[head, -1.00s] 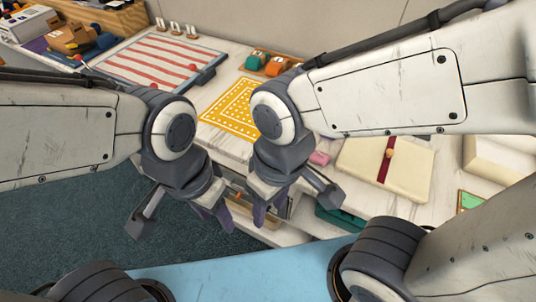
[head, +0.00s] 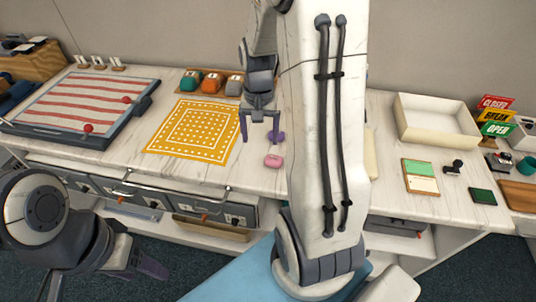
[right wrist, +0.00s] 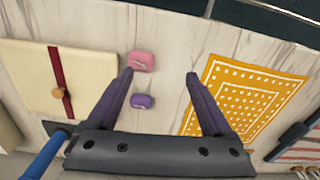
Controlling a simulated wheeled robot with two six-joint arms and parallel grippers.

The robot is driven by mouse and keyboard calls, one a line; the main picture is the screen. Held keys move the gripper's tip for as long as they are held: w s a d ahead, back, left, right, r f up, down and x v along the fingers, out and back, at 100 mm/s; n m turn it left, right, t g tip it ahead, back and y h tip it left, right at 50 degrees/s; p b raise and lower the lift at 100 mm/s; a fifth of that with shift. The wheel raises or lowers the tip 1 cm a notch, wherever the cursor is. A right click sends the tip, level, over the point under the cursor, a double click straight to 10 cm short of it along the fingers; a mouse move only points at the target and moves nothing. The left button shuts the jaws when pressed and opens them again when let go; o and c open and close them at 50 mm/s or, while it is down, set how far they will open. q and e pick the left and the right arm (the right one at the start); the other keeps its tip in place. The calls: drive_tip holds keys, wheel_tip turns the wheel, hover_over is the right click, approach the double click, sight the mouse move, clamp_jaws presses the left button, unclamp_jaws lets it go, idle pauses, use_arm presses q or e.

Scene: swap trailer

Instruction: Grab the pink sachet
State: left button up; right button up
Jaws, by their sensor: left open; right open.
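The pink sachet (head: 273,161) lies on the white counter, just right of the yellow dotted cloth. It also shows in the right wrist view (right wrist: 142,61), ahead of the left-hand fingertip. A purple sachet (head: 276,138) lies close behind it in the head view and shows between the fingers in the right wrist view (right wrist: 142,101). My right gripper (head: 260,140) is open and empty above the counter by the sachets; its fingers (right wrist: 160,74) are spread wide. My left gripper (head: 105,285) is low at the left, in front of the drawers, away from the sachets.
The yellow cloth (head: 195,130) lies left of the sachets. A cream book with a red band (right wrist: 85,85) lies on their other side. Small coloured items (head: 211,83) stand at the back. A striped board (head: 80,105) and an open box (head: 435,122) are further off.

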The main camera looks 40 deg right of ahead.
drive_tip(key=d+f+m, duration=0.1)
drive_tip(key=d+m, duration=0.1)
drive_tip(key=d, duration=0.2)
hover_over(274, 158)
wheel_tip(274, 158, down, 5)
drive_tip(key=shift+w+d+r, duration=0.1)
drive_tip(key=shift+f+p, duration=0.4)
drive_tip(key=shift+f, duration=2.55)
drive_tip(key=c, duration=1.1)
drive_tip(key=shift+r, duration=0.1)
